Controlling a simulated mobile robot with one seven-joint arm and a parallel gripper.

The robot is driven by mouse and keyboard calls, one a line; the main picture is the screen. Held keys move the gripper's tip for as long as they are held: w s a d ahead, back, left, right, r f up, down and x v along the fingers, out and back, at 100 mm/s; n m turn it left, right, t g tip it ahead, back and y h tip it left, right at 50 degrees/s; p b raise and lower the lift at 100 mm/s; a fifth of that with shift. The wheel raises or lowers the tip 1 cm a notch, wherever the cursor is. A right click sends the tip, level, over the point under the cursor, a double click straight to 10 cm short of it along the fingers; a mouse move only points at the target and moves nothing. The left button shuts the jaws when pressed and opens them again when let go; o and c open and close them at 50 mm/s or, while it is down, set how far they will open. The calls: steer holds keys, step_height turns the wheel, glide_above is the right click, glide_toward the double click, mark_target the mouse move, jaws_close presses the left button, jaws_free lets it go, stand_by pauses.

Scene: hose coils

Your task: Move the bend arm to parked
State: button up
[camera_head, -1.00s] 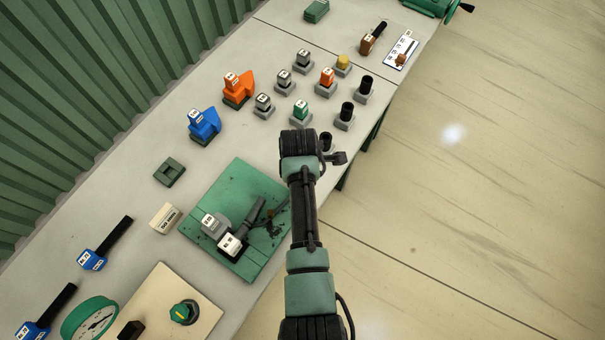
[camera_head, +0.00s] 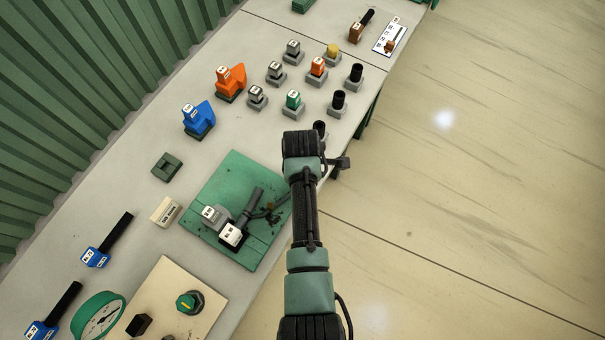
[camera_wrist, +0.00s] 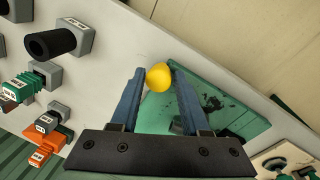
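The green plate (camera_head: 225,178) lies on the bench, dark specks on it. On it are two white-labelled blocks and a grey arm (camera_head: 252,203), apparently the bend arm, slanting up and right. I cannot read the labels or make out a parked mark. In the wrist view my gripper (camera_wrist: 158,74) has two blue fingers apart, with a yellow ball (camera_wrist: 158,77) between the tips. The ball shows over a corner of the green plate; I cannot tell whether the fingers press on it or what it belongs to. In the head view my arm hides my gripper.
Labelled blocks, blue (camera_head: 198,120) and orange (camera_head: 230,82), and several small capped posts stand farther along the bench. Near the bottom are blue-ended handles (camera_head: 96,257), a gauge (camera_head: 98,315) and a panel with a green knob (camera_head: 189,302). Floor at right is clear.

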steer(key=shift+o, duration=1.4)
steer(key=shift+s, duration=0.1)
step_height(320, 180, up, 13)
steer(key=s+b, duration=0.1)
steer(key=shift+s+b, duration=0.3)
steer(key=shift+a+f, duration=0.1)
